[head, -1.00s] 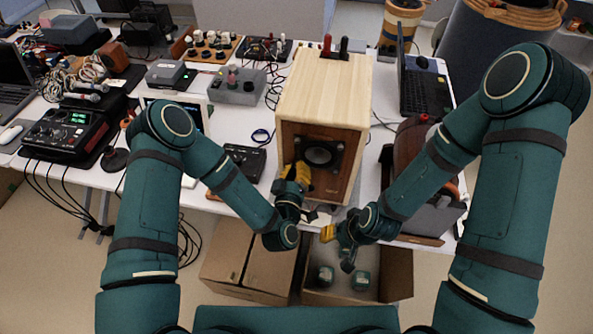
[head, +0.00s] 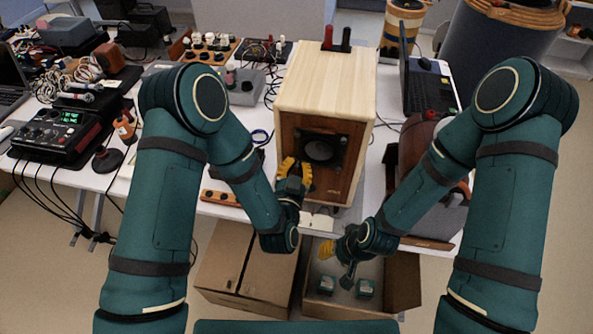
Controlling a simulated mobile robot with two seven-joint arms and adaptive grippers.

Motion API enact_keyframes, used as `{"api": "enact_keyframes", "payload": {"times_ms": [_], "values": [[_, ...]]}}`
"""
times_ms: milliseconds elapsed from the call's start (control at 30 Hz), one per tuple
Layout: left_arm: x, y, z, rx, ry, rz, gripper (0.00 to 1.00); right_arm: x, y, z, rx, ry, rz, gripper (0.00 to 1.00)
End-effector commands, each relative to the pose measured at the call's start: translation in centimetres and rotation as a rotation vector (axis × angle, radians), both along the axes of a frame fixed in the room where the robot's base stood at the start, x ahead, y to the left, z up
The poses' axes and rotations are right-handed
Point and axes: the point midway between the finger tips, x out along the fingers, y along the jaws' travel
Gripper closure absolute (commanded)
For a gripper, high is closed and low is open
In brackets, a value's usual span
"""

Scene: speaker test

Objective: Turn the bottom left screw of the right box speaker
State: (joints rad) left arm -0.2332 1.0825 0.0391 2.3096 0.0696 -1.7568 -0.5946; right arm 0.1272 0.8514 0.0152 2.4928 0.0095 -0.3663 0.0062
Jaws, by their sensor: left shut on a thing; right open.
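A wooden box speaker (head: 325,88) stands on the white table, its dark round driver (head: 320,150) in a square frame facing me. It is the only box speaker I can make out. My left gripper (head: 296,172) is at the lower left corner of the driver frame, its yellow fingers against the speaker front. It is shut on the bottom left screw there, which the fingers hide. My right gripper (head: 334,250) is open and empty, below the table's front edge and over an open carton.
Cardboard cartons (head: 250,262) stand on the floor below, one holding small green items. An audio device (head: 60,135) with cables is at the left. A laptop (head: 425,90) is right of the speaker. A brown-topped case (head: 415,140) stands near my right arm.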

Motion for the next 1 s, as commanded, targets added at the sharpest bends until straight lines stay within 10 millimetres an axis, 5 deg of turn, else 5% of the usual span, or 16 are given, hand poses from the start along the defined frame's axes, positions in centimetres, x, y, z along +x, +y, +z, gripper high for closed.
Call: {"api": "enact_keyframes", "payload": {"times_ms": [900,1000], "values": [[0.0,0.0,0.0,0.174,-0.034,0.001,1.00,-0.5,0.1,-1.6,0.003,0.012,0.010,0.57],[0.0,0.0,0.0,0.174,-0.034,0.001,0.59,-0.5,0.1,-1.6,0.003,0.011,0.010,0.57]]}}
